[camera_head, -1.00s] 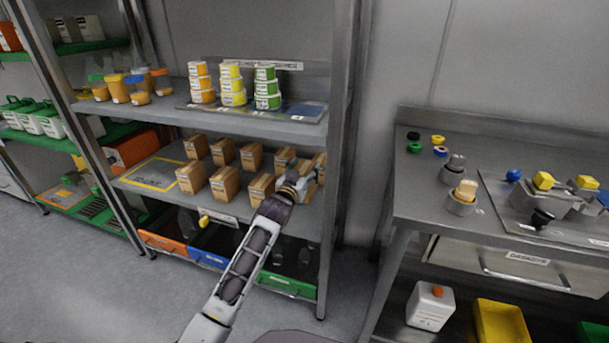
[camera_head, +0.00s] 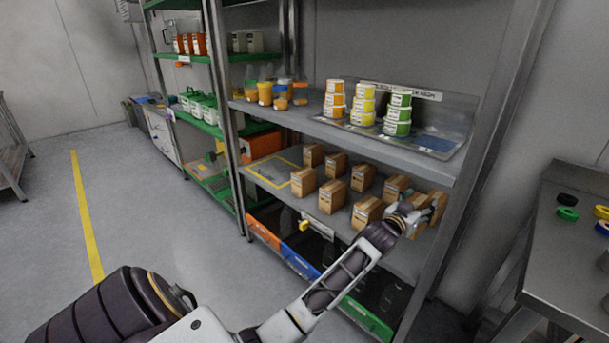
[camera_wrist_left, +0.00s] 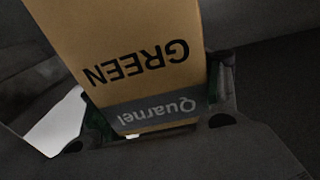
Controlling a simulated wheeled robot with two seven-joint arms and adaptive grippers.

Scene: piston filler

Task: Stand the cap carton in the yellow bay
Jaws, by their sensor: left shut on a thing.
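The yellow bay is a yellow-outlined rectangle (camera_head: 268,172) on the middle shelf, at its left end. It is empty. Several brown cartons (camera_head: 332,196) stand in two rows to its right on the same shelf. My left gripper (camera_head: 416,214) is at the right end of these rows. In the left wrist view, my left gripper (camera_wrist_left: 155,115) is shut on a brown cap carton (camera_wrist_left: 130,45) marked "GREEN" and "Quarnel". In the head view the gripper partly hides this carton, and I cannot tell whether it touches the shelf. My right gripper is out of view.
Stacked tubs (camera_head: 364,104) and jars stand on the shelf above, limiting headroom. Orange, blue and green bins (camera_head: 300,262) sit below. A steel post (camera_head: 222,120) stands left of the bay. A bench (camera_head: 575,260) is at the right.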

